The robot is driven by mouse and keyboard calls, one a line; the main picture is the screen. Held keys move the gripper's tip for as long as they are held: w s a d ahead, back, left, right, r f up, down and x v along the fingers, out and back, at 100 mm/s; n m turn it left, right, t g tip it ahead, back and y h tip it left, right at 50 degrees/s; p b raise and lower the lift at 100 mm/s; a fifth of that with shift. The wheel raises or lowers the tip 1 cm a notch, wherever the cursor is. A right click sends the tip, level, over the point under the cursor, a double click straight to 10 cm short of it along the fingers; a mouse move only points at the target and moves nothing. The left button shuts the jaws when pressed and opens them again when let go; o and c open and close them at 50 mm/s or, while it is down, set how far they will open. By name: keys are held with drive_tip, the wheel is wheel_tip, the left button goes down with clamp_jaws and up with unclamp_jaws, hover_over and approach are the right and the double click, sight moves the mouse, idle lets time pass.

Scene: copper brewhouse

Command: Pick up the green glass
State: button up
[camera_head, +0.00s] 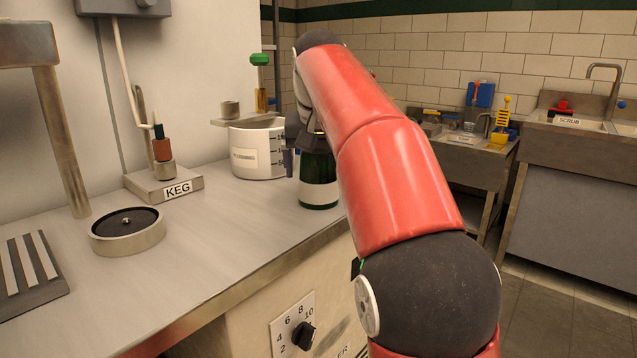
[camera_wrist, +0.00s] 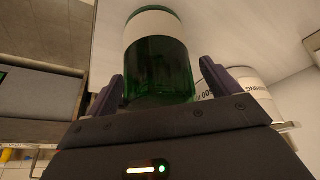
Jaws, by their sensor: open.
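The green glass (camera_head: 318,184) is a dark green glass bottle or vessel with a pale label band, upright on the steel counter near its front edge. My red arm hides part of it in the head view. In the wrist view the green glass (camera_wrist: 158,70) stands between the two dark fingers of my gripper (camera_wrist: 162,85). The fingers are apart, with a gap visible on each side of the glass. In the head view my gripper (camera_head: 300,150) is mostly hidden behind my arm.
A white measuring jug (camera_head: 258,150) stands just left of the glass and also shows near the right finger in the wrist view (camera_wrist: 255,97). A KEG stand (camera_head: 165,185), a round black-topped disc (camera_head: 127,230) and a slotted grate (camera_head: 28,272) are on the counter (camera_head: 225,235). Sinks (camera_head: 575,125) stand back right.

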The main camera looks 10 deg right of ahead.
drive_tip(key=shift+c, duration=0.2)
drive_tip(key=shift+r, duration=0.1)
drive_tip(key=c, duration=1.1)
drive_tip(key=shift+c, duration=0.2)
drive_tip(key=shift+r, duration=0.1)
wheel_tip(320, 180, up, 7)
drive_tip(key=p, duration=0.3)
drive_tip(key=shift+r+p, duration=0.1)
drive_tip(key=shift+p, duration=0.25)
drive_tip(key=shift+w+r, duration=0.15)
drive_tip(key=shift+r, duration=1.1)
